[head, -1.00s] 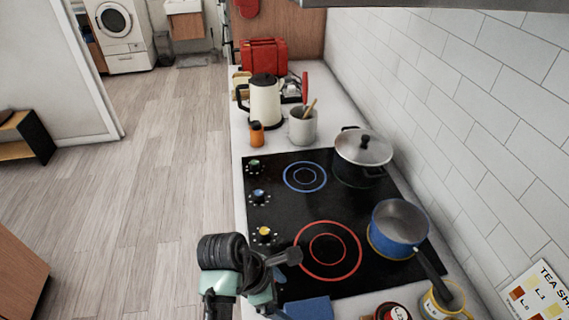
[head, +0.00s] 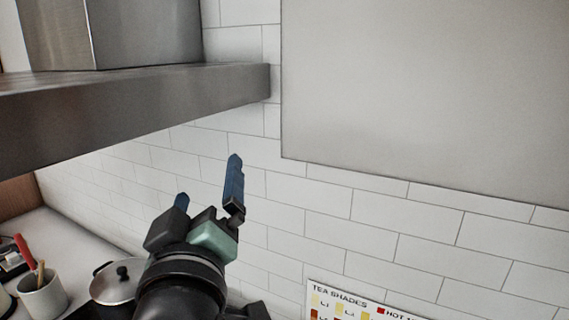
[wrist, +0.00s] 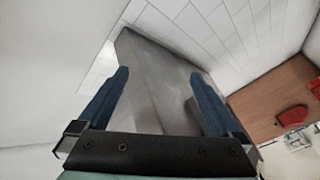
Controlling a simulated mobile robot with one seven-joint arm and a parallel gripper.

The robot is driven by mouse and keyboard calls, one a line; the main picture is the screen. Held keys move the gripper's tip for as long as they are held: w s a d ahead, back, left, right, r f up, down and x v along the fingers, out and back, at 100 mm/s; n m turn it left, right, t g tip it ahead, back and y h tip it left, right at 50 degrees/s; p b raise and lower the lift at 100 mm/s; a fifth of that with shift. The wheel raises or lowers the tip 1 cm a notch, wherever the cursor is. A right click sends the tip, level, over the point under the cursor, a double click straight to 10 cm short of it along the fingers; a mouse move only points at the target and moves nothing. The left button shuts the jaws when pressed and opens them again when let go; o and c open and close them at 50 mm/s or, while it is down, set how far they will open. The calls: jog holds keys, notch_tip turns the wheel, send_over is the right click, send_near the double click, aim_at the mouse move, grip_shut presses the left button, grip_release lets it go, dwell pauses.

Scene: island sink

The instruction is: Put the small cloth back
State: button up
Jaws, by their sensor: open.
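My gripper (head: 209,182) is raised in front of the white tiled wall in the head view, fingers pointing up. Its two blue fingers stand apart with nothing between them. The wrist view also shows the open gripper (wrist: 159,76), with the grey metal hood beyond the gap. No small cloth can be made out in either current view.
A metal range hood (head: 130,105) juts out at upper left, close to my gripper. A pale cabinet (head: 430,90) fills the upper right. Below are a lidded pot (head: 115,283), a utensil crock (head: 42,297) and a tea-shades chart (head: 350,303).

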jog(key=s+d+r+m+t+h, duration=0.2)
jog(key=s+d+r+m+t, duration=0.2)
jog(key=r, duration=0.5)
jog(key=s+d+r+m+t+h, duration=0.2)
jog(key=s+d+r+m+t, duration=0.2)
jog(key=s+d+r, duration=0.3)
notch_tip(320, 180, up, 3)
jog(key=shift+s+d+m, duration=0.35)
jog(key=shift+d+m, duration=0.35)
jog(key=shift+d, duration=0.35)
notch_tip(320, 180, down, 6)
jog(key=b, duration=0.6)
